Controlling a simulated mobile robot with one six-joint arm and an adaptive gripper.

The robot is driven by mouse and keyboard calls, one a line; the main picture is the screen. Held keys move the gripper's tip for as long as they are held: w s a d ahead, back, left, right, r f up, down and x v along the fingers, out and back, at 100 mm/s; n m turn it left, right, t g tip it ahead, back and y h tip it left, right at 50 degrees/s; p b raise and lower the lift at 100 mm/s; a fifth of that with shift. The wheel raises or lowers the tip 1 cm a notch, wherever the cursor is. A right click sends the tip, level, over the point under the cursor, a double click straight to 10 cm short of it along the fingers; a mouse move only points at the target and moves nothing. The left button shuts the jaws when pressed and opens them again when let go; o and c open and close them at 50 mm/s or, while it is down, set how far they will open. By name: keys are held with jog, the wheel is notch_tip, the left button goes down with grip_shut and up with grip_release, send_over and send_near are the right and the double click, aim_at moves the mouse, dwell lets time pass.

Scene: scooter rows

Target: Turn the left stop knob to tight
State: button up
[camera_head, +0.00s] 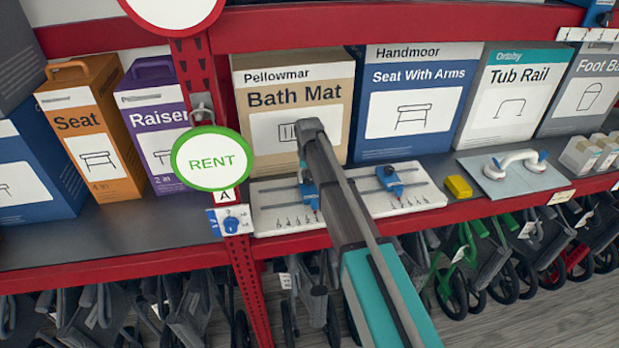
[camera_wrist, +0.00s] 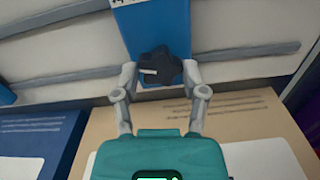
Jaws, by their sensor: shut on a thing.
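The white board (camera_head: 425,193) with two slotted tracks lies on the shelf. Its left blue stop (camera_head: 311,197) is partly hidden by my arm in the head view. In the wrist view the blue stop (camera_wrist: 150,22) carries a dark lobed knob (camera_wrist: 160,66) with a white pointer mark aimed to picture left. My gripper (camera_wrist: 160,72) has its grey fingers on either side of this knob and is shut on it. The right blue stop (camera_head: 390,182) sits apart on the board with its own dark knob. The tight and loose markings cannot be read.
Boxes stand behind the board, including the tan Bath Mat box (camera_head: 330,84) and the Seat With Arms box (camera_head: 412,100). A round RENT sign (camera_head: 212,158) hangs left on a red post. A yellow block (camera_head: 458,187) and a suction grab handle (camera_head: 515,163) lie right.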

jog(key=m, duration=0.4)
jog(key=shift+w+m, duration=0.2)
jog(key=shift+m, duration=2)
jog(key=o, duration=1.1)
jog(key=shift+o, duration=0.2)
jog(key=shift+s, duration=0.1)
